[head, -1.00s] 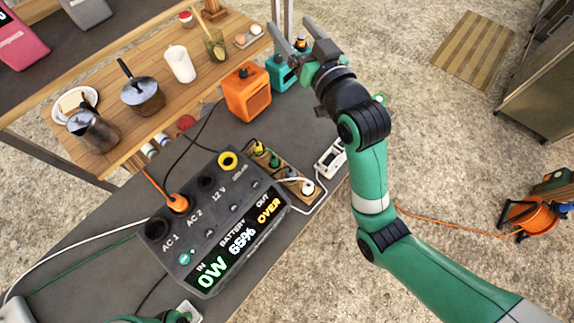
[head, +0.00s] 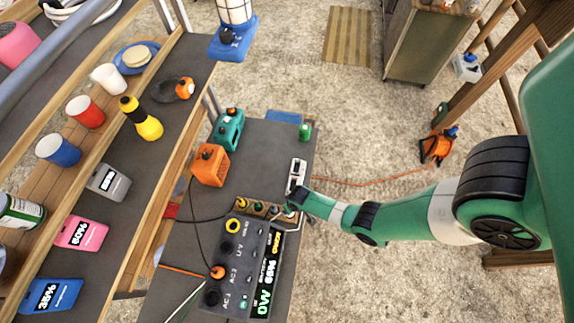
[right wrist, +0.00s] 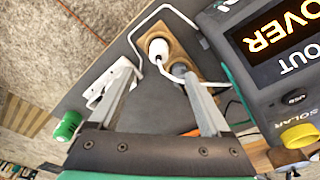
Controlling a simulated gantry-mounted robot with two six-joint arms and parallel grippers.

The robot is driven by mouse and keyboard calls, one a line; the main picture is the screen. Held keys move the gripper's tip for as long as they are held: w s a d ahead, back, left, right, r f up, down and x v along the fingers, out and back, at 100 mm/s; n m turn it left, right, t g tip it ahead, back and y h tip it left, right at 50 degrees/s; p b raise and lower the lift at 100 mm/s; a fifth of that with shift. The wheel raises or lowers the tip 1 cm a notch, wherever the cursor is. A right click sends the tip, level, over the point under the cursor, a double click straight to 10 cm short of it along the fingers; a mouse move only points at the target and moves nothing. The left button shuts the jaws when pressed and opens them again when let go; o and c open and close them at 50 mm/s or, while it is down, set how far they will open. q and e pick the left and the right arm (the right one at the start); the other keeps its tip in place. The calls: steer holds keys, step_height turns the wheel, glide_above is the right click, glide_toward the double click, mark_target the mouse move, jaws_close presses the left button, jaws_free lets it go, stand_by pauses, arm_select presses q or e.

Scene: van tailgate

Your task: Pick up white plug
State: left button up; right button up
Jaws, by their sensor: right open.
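The white plug (right wrist: 158,48) stands in the wooden socket strip (right wrist: 176,45) in the right wrist view, with its white cable looping beside it. My right gripper (right wrist: 160,76) is open and empty, its two fingers pointing at the strip with the plug ahead of and roughly between the tips. In the head view my right gripper (head: 293,201) is over the right end of the strip (head: 245,206). It mostly hides the white plug there. My left gripper is not in view.
The power station (head: 235,262) with its lit display stands close beside the strip. A white device (head: 297,177) lies just beyond the gripper. Orange (head: 210,165) and teal (head: 229,129) containers stand farther back. The shelf (head: 135,180) is at left. Grey tabletop at the back is partly clear.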

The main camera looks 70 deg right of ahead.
steer(key=f+b, duration=0.1)
steer(key=f, duration=0.1)
steer(key=f+b, duration=0.4)
steer(key=shift+w+d, duration=0.3)
steer(key=shift+w, duration=0.1)
steer(key=f+b, duration=0.3)
steer(key=d+f+b, duration=0.1)
steer(key=f, duration=0.1)
steer(key=shift+w, duration=0.3)
steer(key=shift+r, duration=0.1)
jaws_close()
